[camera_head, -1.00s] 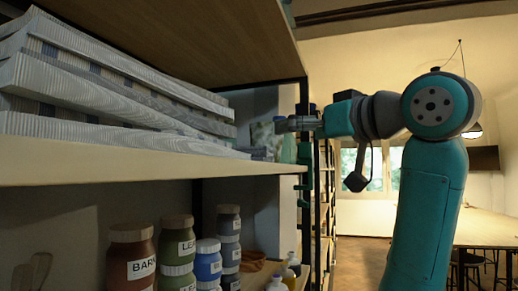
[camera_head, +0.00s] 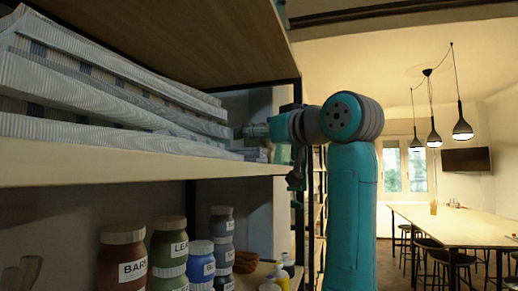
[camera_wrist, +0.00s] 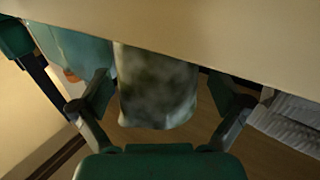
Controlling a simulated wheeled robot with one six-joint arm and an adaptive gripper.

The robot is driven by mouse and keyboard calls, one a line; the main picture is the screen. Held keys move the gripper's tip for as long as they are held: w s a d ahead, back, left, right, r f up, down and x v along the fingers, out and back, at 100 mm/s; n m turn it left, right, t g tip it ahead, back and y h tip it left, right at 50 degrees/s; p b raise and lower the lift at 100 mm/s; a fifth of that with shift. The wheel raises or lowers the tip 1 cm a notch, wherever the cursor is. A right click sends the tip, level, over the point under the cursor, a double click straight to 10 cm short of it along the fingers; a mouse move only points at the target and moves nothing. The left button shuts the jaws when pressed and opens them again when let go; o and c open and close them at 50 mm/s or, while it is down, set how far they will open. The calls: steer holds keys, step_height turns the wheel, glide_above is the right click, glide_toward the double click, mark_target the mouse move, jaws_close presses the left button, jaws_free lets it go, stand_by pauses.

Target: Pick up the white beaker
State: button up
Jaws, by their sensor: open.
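In the wrist view my gripper (camera_wrist: 160,92) is open, with one finger on each side of a pale, mottled grey-green object (camera_wrist: 156,88). I cannot tell whether it touches this object, or whether the object is the white beaker. No plainly white beaker can be made out in either view. In the head view my gripper (camera_head: 256,132) is small and reaches in over the far end of the upper shelf board (camera_head: 140,170), close to the folded cloths. Small pale things there are partly hidden and too small to name.
Folded striped cloths (camera_head: 100,95) lie on the upper shelf at left; striped cloth also shows in the wrist view (camera_wrist: 290,122). Labelled jars (camera_head: 169,250) stand below. A blue-teal thing (camera_wrist: 82,52) is left of my gripper. A long table (camera_head: 460,226) with stools stands at right.

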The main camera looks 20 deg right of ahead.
steer(key=c, duration=1.2)
steer(key=shift+c, duration=0.2)
